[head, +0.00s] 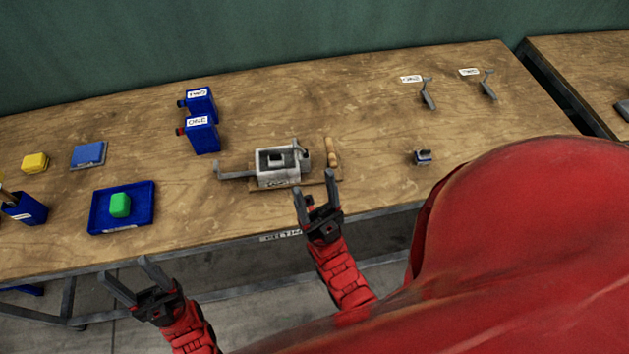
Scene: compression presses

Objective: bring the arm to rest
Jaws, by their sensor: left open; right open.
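My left gripper (128,283) is open and empty, in front of the table's front edge at the lower left. My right gripper (316,192) is open and empty at the front edge of the wooden table (370,120), just in front of the grey press (278,167). In this picture its fingertips come close to the press; whether they touch it I cannot tell. Both arms are red, and nothing is held in either gripper.
On the table are a blue tray (145,222) with a green block (120,204), blue labelled containers (203,138), a blue pad (89,154), a yellow block (35,162), a blue cup (27,209), a small device (422,157) and two grey tools (428,97).

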